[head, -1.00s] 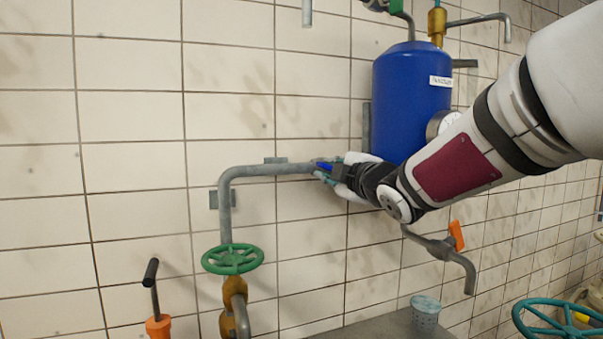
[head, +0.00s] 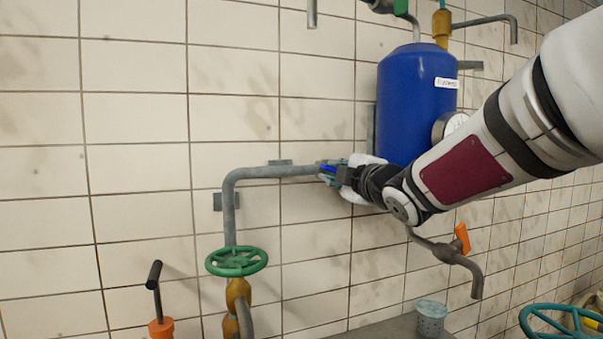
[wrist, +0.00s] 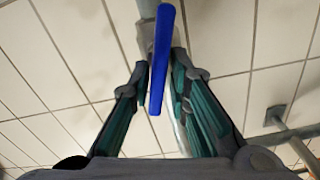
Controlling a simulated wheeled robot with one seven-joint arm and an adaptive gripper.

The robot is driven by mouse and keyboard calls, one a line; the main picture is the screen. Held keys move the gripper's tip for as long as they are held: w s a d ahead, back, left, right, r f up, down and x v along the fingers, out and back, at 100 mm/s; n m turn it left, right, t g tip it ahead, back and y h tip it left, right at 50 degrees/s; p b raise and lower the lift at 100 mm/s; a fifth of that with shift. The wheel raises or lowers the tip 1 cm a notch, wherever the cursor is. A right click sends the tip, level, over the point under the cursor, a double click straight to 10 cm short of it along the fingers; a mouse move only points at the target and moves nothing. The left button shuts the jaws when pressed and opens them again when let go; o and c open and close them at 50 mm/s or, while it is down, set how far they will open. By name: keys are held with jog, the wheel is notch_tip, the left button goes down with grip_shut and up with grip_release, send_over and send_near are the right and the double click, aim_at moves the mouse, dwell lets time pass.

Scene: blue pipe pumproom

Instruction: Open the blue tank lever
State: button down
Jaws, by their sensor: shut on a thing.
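The blue tank (head: 415,105) is fixed to the tiled wall at the upper right in the head view. A small blue lever (head: 329,169) shows at the right end of a grey pipe, below and left of the tank. In the wrist view the blue lever (wrist: 163,45) stands long and narrow between the fingers. My gripper (wrist: 160,80) is shut on this lever, with its teal-padded fingers on both sides. In the head view my gripper (head: 333,173) and arm hide the pipe beyond the lever and part of the tank's lower end.
The grey pipe (head: 275,171) bends down to a green handwheel (head: 237,262). An orange-handled tap (head: 461,239) is below my arm. A cup (head: 431,318) stands on a grey surface. A teal wheel (head: 560,325) is at lower right. The wall at left is bare.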

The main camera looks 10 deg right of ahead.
jog(key=shift+d, duration=0.2)
jog(key=c, duration=1.7)
grip_release()
jog(key=s, duration=0.4)
jog(key=s+d, duration=0.1)
jog(key=s, duration=0.3)
jog(key=s+d, duration=0.1)
jog(key=s, duration=0.2)
jog(key=shift+s+d, duration=0.1)
jog(key=shift+s, duration=0.3)
